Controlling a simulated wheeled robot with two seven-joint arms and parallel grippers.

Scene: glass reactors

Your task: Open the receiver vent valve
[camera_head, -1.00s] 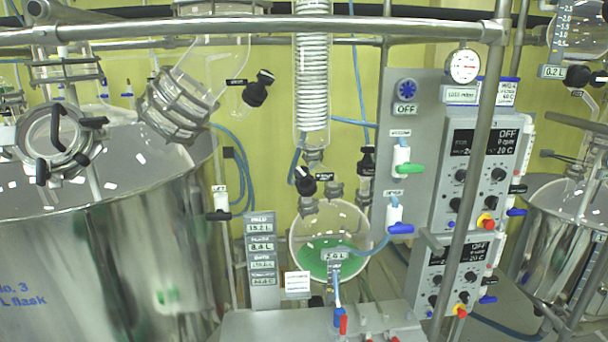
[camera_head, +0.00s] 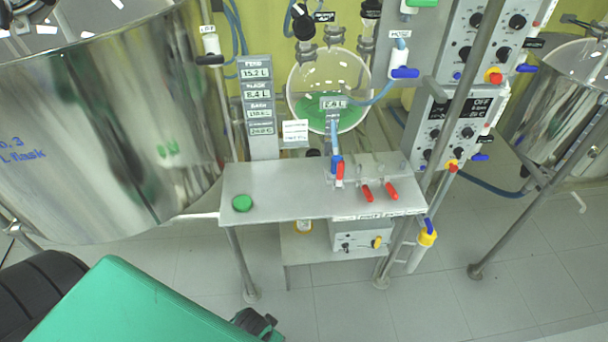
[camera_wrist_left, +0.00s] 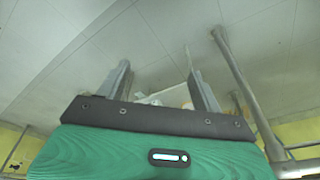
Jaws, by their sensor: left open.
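The round receiver flask (camera_head: 330,75) with green liquid stands behind the small metal table. Black-knobbed valves (camera_head: 303,25) sit at its top, partly cut off. A blue-handled valve (camera_head: 405,72) on the panel at right has a blue hose running to the flask. Red-handled valves (camera_head: 368,193) are on the table, one (camera_head: 340,170) upright at the blue hose end. No readable label tells me which is the receiver vent valve. My left gripper (camera_wrist_left: 160,80) is open and empty in the left wrist view, its fingers apart over the floor. My right gripper is not in view.
A large steel vessel (camera_head: 110,130) fills the left side. Control boxes (camera_head: 460,125), slanting poles and another vessel (camera_head: 565,100) stand at right.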

